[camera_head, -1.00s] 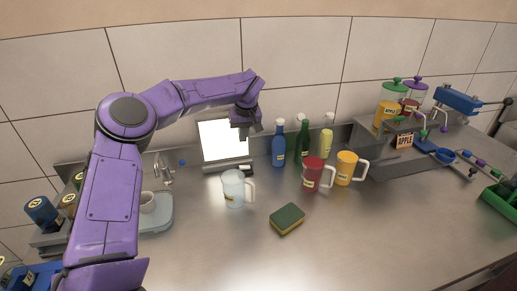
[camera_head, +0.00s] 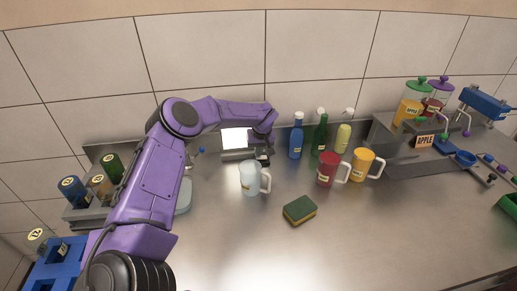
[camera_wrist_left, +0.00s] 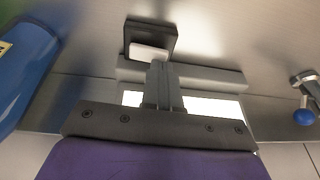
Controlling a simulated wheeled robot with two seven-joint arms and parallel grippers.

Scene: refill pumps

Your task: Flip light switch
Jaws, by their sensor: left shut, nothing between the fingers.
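The light switch, a dark square block with a white rocker (camera_wrist_left: 150,51), sits on the steel surface in the left wrist view, beside the grey base bar of a lit white panel (camera_head: 234,138). My left gripper (camera_wrist_left: 158,72) is shut and empty, its fingertips at the near edge of the rocker. I cannot tell whether they touch it. In the head view my left gripper (camera_head: 263,148) is low at the panel's right side, and the arm hides part of the panel. The panel glows white. My right gripper is not in view.
A frosted mug (camera_head: 251,178) stands just in front of the panel. A blue bottle (camera_head: 296,140) and green bottle (camera_head: 319,137) stand close to the gripper's right. Red (camera_head: 327,170) and yellow (camera_head: 362,165) mugs and a sponge (camera_head: 300,209) are farther right. The front counter is clear.

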